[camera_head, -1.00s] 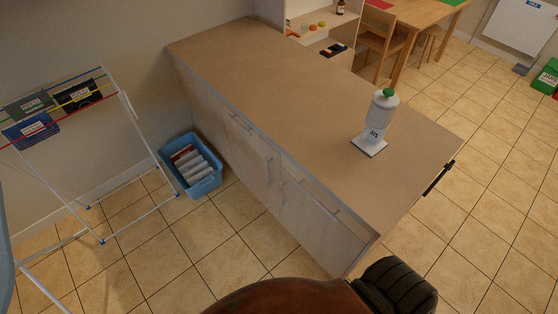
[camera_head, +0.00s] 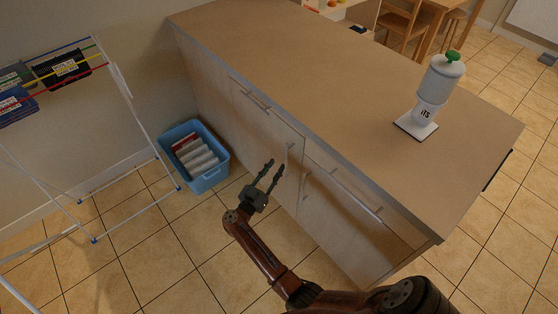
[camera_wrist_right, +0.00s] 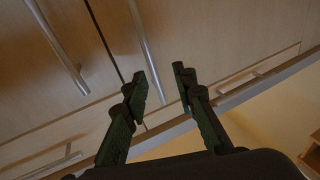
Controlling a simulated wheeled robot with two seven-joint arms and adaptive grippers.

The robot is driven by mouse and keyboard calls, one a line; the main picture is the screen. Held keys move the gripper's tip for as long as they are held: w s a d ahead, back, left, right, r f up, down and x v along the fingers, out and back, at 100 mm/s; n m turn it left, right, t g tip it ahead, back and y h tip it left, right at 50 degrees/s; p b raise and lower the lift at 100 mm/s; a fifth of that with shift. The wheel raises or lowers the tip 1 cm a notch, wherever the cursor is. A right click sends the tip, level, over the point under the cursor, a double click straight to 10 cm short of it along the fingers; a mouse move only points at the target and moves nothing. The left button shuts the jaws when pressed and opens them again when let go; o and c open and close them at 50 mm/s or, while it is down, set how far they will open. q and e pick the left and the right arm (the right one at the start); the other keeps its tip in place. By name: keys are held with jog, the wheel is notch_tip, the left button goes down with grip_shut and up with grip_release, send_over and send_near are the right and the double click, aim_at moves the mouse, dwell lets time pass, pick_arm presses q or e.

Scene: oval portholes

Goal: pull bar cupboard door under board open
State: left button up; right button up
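The counter has a wide brown board (camera_head: 330,90) on top, with pale wooden cupboard doors and drawers below it. Two upright metal bars, the left door's (camera_head: 289,158) and the right door's (camera_head: 304,186), sit side by side near the gap between the doors. Both doors look shut. My right gripper (camera_head: 273,167) is open and empty in front of the left door, close to its bar. In the right wrist view, one door bar (camera_wrist_right: 143,40) reaches down between the open fingertips (camera_wrist_right: 161,85), and another bar (camera_wrist_right: 55,45) is to the left. Contact cannot be told.
Horizontal drawer bars (camera_head: 255,100) (camera_head: 357,192) are under the board edge. A white dispenser with a green top (camera_head: 438,85) stands on the board. A blue crate (camera_head: 207,178) and a drying rack (camera_head: 135,110) stand left. Tiled floor before the doors is otherwise clear.

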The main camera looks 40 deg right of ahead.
aim_at(286, 158)
pick_arm(q)
notch_tip(286, 158, up, 8)
jog(key=w+d+b, duration=0.1)
jog(key=w+b, duration=0.2)
jog(key=shift+d, duration=0.35)
pick_arm(e)
jog(key=shift+w+d+m+g, duration=0.3)
jog(key=shift+d+g, duration=0.15)
jog(key=shift+d, duration=0.7)
jog(key=shift+w+d+m+g, duration=0.15)
jog(key=shift+w+d+g, duration=0.2)
jog(key=shift+d, duration=0.8)
jog(key=shift+w+d+m+g, duration=0.25)
jog(key=shift+d+g, duration=0.25)
jog(key=shift+d, duration=0.65)
jog(key=shift+c, duration=0.5)
jog(key=shift+s, duration=0.1)
grip_shut()
